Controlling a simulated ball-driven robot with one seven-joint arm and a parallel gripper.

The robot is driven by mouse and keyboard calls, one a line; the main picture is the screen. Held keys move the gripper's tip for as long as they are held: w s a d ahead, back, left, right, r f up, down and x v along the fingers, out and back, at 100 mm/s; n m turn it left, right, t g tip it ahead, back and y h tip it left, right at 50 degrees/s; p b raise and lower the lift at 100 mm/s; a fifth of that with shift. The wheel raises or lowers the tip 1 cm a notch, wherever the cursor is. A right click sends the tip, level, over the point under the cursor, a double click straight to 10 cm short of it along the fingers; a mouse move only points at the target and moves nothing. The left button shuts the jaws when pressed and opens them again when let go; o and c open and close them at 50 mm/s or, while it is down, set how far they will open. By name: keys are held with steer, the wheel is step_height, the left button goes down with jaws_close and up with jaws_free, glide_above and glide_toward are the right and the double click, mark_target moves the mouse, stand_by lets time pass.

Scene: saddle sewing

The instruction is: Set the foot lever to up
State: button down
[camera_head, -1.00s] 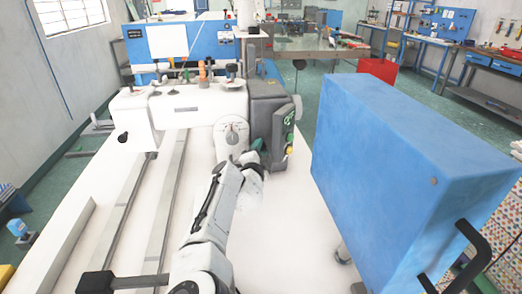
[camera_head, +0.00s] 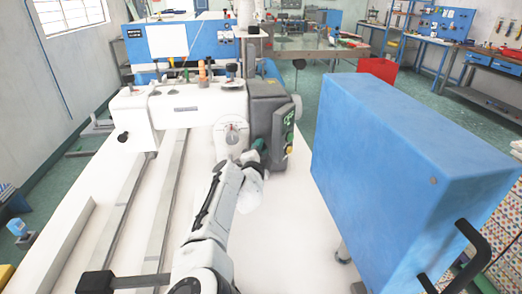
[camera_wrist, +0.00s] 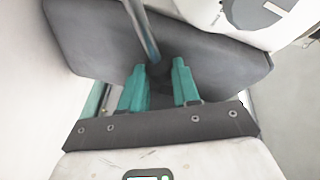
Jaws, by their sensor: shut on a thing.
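The white sewing machine (camera_head: 188,107) stands on the white table top. The foot lever shows in the wrist view as a thin metal rod (camera_wrist: 141,28) with a dark round end between my teal fingertips. My gripper (camera_wrist: 158,80) is shut on this end, and the fingers hide part of it. In the head view my gripper (camera_head: 257,148) is beside the machine's right end, by the white round housing with a dial (camera_head: 232,136). It is mostly hidden there by my wrist. How far the lever is tilted cannot be told.
A dark grey unit with buttons (camera_head: 268,115) is at the machine's right end. A large blue cabinet (camera_head: 385,150) with a black handle stands close on the right. Metal rails (camera_head: 165,205) run along the table on the left. Bare table lies between my arm and the cabinet.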

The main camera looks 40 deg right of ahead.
steer(key=shift+w+a+r+n, duration=0.15)
steer(key=shift+a+r+n, duration=0.05)
steer(key=shift+r+n, duration=0.2)
steer(key=c, duration=1.1)
jaws_free()
steer(key=shift+a, duration=0.15)
steer(key=v, duration=1)
steer(key=shift+s+a+f+b, duration=0.15)
steer(key=shift+s+a+b, duration=0.1)
steer(key=shift+b, duration=0.1)
